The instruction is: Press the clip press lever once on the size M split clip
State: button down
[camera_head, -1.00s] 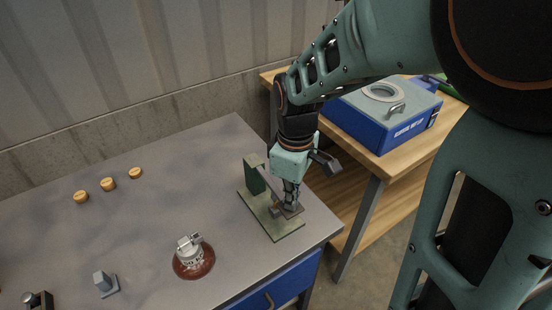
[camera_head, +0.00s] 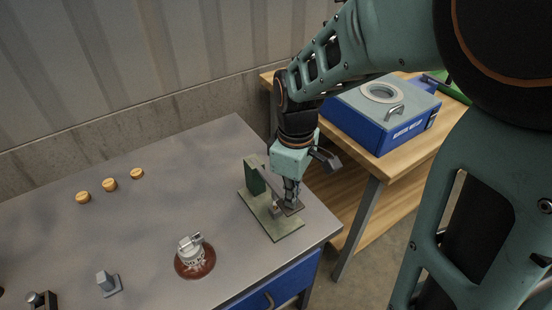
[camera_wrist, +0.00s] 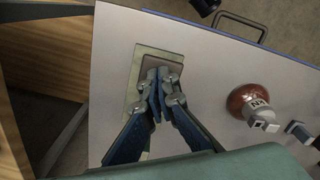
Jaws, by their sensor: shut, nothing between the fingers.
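The clip press is a green stand with a flat base plate (camera_head: 284,229) and an upright post (camera_head: 254,176) near the right end of the grey table. Its lever (camera_head: 293,209) ends in a flat dark pad. My gripper (camera_head: 290,200) is shut and empty, pointing down with its fingertips at the lever's pad. In the wrist view my gripper (camera_wrist: 160,80) covers part of the pad (camera_wrist: 154,62), above the base plate (camera_wrist: 139,58). Whether the fingertips touch the pad is hard to tell. The split clip is hidden or too small to make out.
Several yellow discs (camera_head: 109,184) lie at the back left. A grey block (camera_head: 107,283) sits front left. A blue machine (camera_head: 385,120) stands on a wooden bench to the right.

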notch_tip(320, 180, up, 10)
jog(key=p, duration=0.7)
jog(key=shift+p, duration=0.4)
dwell(0.6)
